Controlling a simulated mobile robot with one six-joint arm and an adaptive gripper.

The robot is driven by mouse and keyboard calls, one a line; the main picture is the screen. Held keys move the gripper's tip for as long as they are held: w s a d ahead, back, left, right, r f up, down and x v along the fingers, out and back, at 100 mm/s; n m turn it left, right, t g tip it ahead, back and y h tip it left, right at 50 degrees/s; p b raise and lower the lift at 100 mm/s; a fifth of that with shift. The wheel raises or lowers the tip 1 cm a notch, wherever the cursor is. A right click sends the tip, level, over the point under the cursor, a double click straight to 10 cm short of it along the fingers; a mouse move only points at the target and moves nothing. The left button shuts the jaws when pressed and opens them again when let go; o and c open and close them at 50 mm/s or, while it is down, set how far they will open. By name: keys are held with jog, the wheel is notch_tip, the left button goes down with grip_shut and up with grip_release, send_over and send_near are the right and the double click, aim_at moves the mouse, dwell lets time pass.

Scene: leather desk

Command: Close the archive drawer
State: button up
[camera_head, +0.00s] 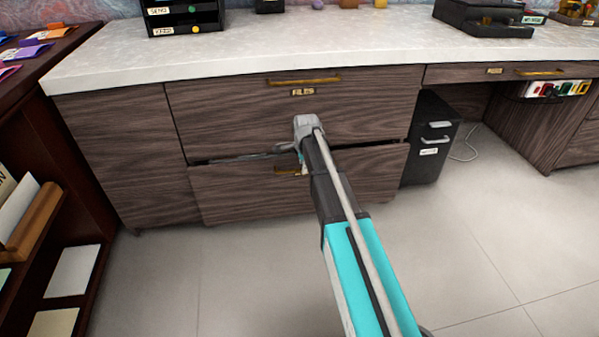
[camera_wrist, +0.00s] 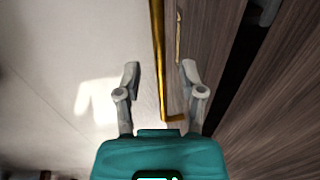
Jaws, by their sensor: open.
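The lower wide drawer (camera_head: 240,194) of the desk sits slightly out, with a dark gap along its top edge. Its label is not readable here, so I cannot confirm the name archive. Its brass handle (camera_head: 285,170) is partly hidden behind my arm. In the wrist view the handle (camera_wrist: 157,60) passes between the fingers of my gripper (camera_wrist: 160,80), beside the wooden drawer front (camera_wrist: 215,40). The gripper is open; I cannot tell whether a finger touches the handle.
The upper drawer (camera_head: 240,105), labelled FILES, looks shut. A black cabinet (camera_head: 430,140) stands right of the drawers under the desktop (camera_head: 300,40). A dark wooden rack (camera_head: 60,170) stands at left. The tiled floor (camera_head: 480,240) in front is clear.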

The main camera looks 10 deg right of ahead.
jog(key=shift+w+f+b, duration=0.15)
jog(key=shift+f+b, duration=0.25)
jog(key=shift+f, duration=0.2)
jog(key=shift+c, duration=0.3)
grip_shut()
